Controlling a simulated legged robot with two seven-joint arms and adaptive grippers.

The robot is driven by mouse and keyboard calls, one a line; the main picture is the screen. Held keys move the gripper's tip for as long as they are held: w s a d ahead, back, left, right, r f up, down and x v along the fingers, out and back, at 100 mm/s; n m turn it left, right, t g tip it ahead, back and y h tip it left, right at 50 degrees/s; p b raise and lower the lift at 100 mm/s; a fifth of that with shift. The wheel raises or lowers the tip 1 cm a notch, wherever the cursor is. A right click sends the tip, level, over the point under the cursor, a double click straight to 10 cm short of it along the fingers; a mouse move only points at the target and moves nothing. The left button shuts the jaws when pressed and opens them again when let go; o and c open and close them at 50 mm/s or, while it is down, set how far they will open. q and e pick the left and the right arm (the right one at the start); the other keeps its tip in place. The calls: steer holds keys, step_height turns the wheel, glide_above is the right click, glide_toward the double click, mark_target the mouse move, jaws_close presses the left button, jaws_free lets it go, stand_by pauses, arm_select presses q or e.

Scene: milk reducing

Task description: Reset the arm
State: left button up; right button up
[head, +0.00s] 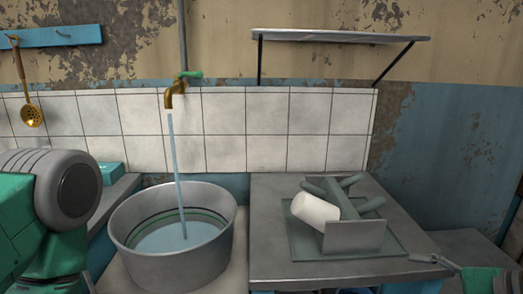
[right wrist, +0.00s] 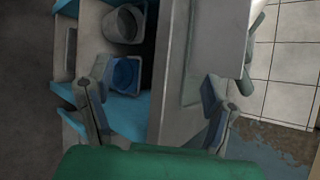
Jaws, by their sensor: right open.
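My right gripper (head: 425,259) is at the lower right of the head view, beside the front right corner of the metal counter (head: 275,251). In the right wrist view, its two grey fingers stand wide apart with nothing between them (right wrist: 158,85). Whether it touches the counter cannot be told. My left arm (head: 62,205) fills the lower left of the head view, with its grey and green links near the metal tub. The left gripper itself is out of the picture.
A white cup (head: 313,209) lies tilted on the dish rack (head: 355,237). Water runs from a brass tap (head: 176,92) into a metal tub (head: 172,262). A shelf (head: 340,37) hangs above. A blue container (right wrist: 125,75) shows in the right wrist view.

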steer(key=s+d+f+n+g+h, duration=0.3)
steer(key=s+f+n, duration=0.15)
steer(key=f, duration=0.75)
arm_select(q)
steer(key=shift+d+r+p, duration=0.45)
steer(key=shift+r+p, duration=0.2)
steer(key=shift+r, duration=0.15)
arm_select(e)
steer(key=s+a+f+n+g+h, duration=0.2)
steer(key=s+f+n+g+h, duration=0.2)
steer(key=s+f+n, duration=0.8)
steer(key=shift+s+a+f+g, duration=0.3)
steer(key=shift+s+f, duration=0.5)
steer(key=shift+s, duration=1.45)
arm_select(q)
steer(key=shift+a+f, duration=0.1)
steer(key=shift+a, duration=0.25)
arm_select(e)
steer(key=shift+a+r+h, duration=0.1)
steer(key=shift+a+h, duration=0.15)
steer(key=shift+h, duration=0.05)
